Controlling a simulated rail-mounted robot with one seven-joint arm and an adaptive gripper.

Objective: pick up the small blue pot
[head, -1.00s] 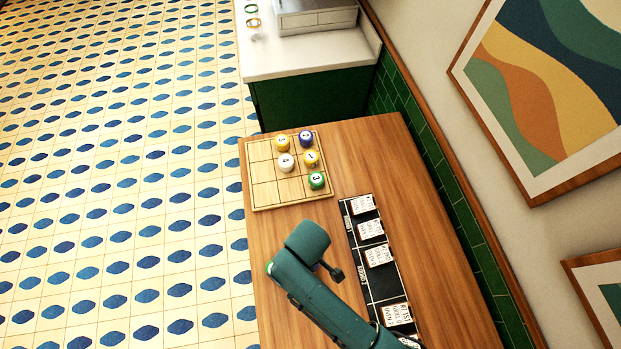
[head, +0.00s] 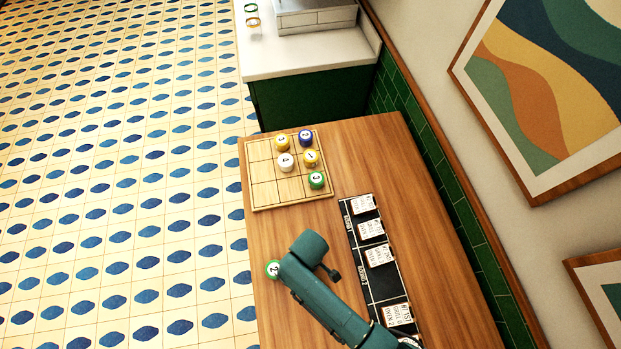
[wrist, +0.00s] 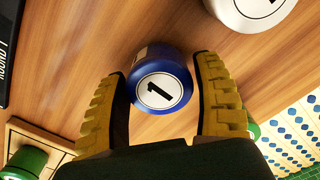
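The small blue pot (wrist: 160,82) has a white disc marked 1. In the wrist view it is on the wooden table, between the two yellow ridged fingers of my gripper (wrist: 162,68). The fingers are spread on either side of it, the left one close to its side and a narrow gap showing at the right. In the head view my arm (head: 320,290) hides this pot and the fingers. Another blue pot (head: 305,139) stands on the gridded board.
A larger white pot (wrist: 250,8) is close by in the wrist view. A green pot (head: 273,268) stands at the table's left edge. The gridded board (head: 262,192) holds several pots. A black strip (head: 378,282) with white cards lies to the right.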

